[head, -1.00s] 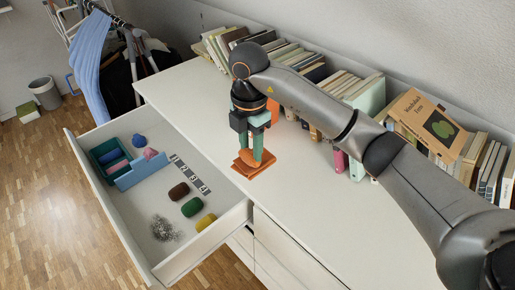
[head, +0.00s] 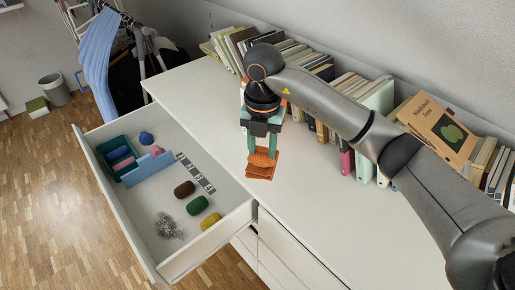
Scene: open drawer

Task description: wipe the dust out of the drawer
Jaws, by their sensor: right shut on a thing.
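The open white drawer (head: 136,205) sticks out from the white dresser. A loose grey clump of dust (head: 169,226) lies on its floor near the front right. My right gripper (head: 262,157) points down over the dresser top with its teal fingers shut on a rounded orange thing (head: 262,160). A flat orange-brown square (head: 261,174) shows right under it; I cannot tell whether the two are one piece. Both are at the dresser top, behind the drawer's right end. My left gripper is not in view.
The drawer also holds a dark green box (head: 113,146), a light blue divider (head: 147,169), a blue lump (head: 146,138), a dark strip (head: 195,172), and brown (head: 184,189), green (head: 197,205) and yellow (head: 210,221) rolls. Books (head: 377,103) line the wall. The dresser's front top is clear.

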